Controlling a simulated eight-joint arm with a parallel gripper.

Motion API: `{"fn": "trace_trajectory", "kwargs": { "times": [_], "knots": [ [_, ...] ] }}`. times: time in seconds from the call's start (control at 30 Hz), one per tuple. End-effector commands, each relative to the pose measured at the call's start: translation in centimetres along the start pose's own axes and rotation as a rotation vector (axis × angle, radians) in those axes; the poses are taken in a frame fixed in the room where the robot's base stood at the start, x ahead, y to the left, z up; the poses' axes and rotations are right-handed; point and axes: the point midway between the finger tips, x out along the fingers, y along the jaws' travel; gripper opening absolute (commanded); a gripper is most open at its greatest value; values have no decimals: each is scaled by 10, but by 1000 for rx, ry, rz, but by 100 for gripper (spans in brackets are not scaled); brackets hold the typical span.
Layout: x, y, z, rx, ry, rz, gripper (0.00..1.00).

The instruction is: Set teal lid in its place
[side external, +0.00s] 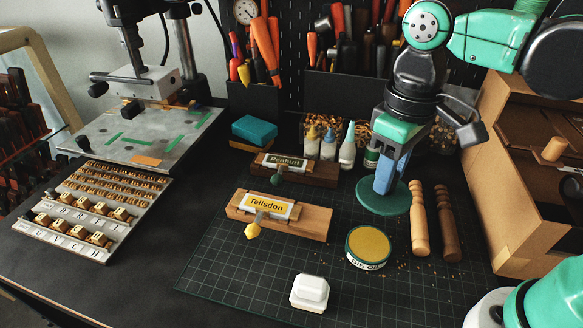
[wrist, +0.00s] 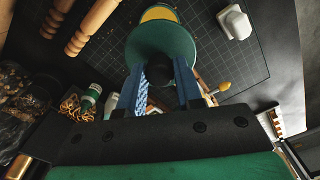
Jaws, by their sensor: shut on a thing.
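The teal lid (side external: 383,202) is a flat round disc, and my gripper (side external: 383,186) is shut on its dark knob from above. In the wrist view the lid (wrist: 152,42) shows below the fingers, with the knob between the fingertips of my gripper (wrist: 160,74). The lid looks roughly level; its height above the mat is hard to tell. The open round tin (side external: 368,246), with a yellow-gold inside and a teal and white label, stands on the mat nearer the side camera. In the wrist view the lid covers part of the tin (wrist: 159,13).
Two wooden turned handles (side external: 418,220) stand or lie close right of the lid. The Tellsdon block (side external: 312,222) is to the left, with small bottles (side external: 347,148) behind. A white block (side external: 309,293) sits in front. The cutting mat (side external: 235,270) is clear at front left.

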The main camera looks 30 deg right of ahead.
Motion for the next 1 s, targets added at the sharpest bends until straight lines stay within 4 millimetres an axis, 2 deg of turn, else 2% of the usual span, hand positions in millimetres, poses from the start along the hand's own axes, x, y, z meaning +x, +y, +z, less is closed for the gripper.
{"fn": "trace_trajectory", "kwargs": {
  "times": [0.3, 0.4, 0.83, 1.0],
  "knots": [
    [40, 1, 1, 4, 0, 0, 0],
    [47, 1, 1, 3, 0, 0, 0],
    [51, 1, 2, 8, 1, 0, 0],
    [59, 1, 1, 7, 1, 0, 0]
  ]
}}
